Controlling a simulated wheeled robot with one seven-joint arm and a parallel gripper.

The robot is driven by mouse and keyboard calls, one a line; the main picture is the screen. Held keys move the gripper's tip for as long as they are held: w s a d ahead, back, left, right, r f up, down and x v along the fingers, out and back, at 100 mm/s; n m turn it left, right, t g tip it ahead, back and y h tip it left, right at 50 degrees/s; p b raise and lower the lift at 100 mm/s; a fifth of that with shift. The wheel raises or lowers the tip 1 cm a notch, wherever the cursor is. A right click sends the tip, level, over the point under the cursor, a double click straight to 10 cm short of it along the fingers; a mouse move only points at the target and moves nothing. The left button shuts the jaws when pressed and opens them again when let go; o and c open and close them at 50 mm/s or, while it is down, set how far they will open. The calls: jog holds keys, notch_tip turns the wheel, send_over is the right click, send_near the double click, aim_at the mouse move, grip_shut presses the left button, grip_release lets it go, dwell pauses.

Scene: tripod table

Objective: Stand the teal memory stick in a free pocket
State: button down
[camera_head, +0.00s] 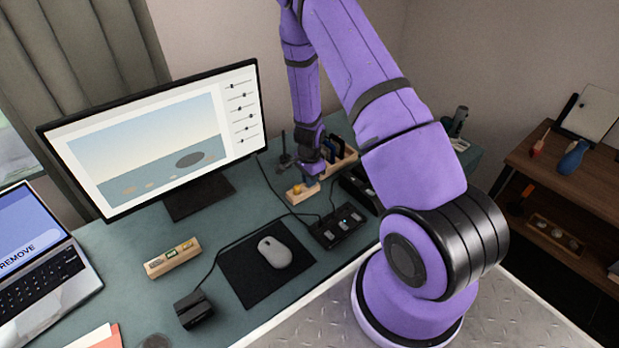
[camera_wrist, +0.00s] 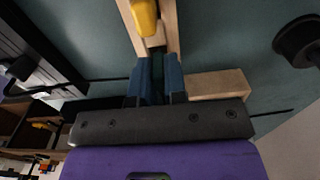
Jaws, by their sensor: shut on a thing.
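My gripper (camera_head: 307,181) is low over the wooden rack (camera_head: 299,197) near the back of the desk. In the wrist view its two blue fingers (camera_wrist: 158,70) are shut on a narrow dark teal piece (camera_wrist: 157,78), which I take as the memory stick; little of it shows. The rack's wooden walls (camera_wrist: 171,18) run ahead of the fingertips. A yellow stick (camera_wrist: 145,18) stands in the rack just ahead of them, and a dark opening lies between. Whether the teal stick's lower end is inside a pocket is hidden.
A wooden tray with dark upright items (camera_head: 335,146) is close behind the gripper. A black hub (camera_head: 337,226) with cables lies in front. A monitor (camera_head: 160,140) stands left, with a mouse (camera_head: 274,252) on a black pad.

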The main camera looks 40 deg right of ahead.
jog(key=shift+f, duration=0.3)
jog(key=c, duration=1.1)
grip_release()
notch_tip(320, 180, up, 11)
jog(key=shift+f, duration=0.1)
